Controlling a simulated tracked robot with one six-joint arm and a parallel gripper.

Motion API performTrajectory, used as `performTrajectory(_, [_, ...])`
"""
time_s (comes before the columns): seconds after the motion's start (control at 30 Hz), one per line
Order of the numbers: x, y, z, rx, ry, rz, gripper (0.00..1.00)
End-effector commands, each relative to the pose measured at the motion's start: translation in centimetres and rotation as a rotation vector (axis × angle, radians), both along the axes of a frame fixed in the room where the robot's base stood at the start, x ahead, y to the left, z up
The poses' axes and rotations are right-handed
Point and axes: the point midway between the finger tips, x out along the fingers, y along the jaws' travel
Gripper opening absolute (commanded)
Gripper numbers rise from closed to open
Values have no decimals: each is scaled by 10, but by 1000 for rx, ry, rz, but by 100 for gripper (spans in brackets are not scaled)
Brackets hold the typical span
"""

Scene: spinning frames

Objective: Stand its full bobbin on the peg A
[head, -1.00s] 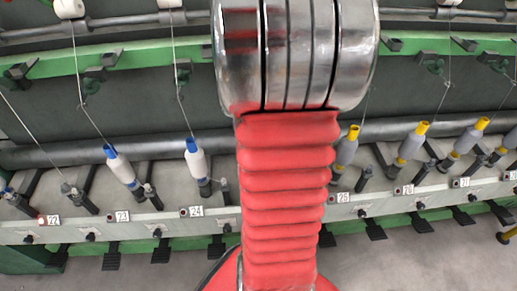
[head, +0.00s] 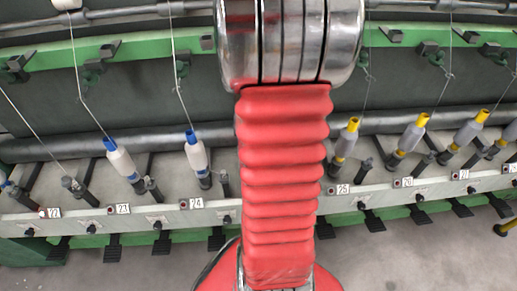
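Full bobbins stand on a row of spindles along the spinning frame. White bobbins with blue tops (head: 121,161) are at the left, one at position 23 and one (head: 196,156) near 24. Grey bobbins with yellow tops (head: 346,140) are at the right, from position 25 onward. The spindle holder at 22 (head: 78,190) shows no bobbin on it. My arm, with a red ribbed sleeve and metal joint, crosses the middle and hides part of the row. My gripper is out of view. I cannot make out a peg marked A.
A pale rail with numbered tags (head: 120,209) runs along the front of the spindles. Dark pedals (head: 160,250) stick out below it. A green beam (head: 110,48) and a roller bar (head: 60,148) run behind.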

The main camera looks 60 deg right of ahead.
Motion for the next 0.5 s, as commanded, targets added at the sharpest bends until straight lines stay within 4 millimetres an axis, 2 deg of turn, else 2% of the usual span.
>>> performTrajectory(0.5, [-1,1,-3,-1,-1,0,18])
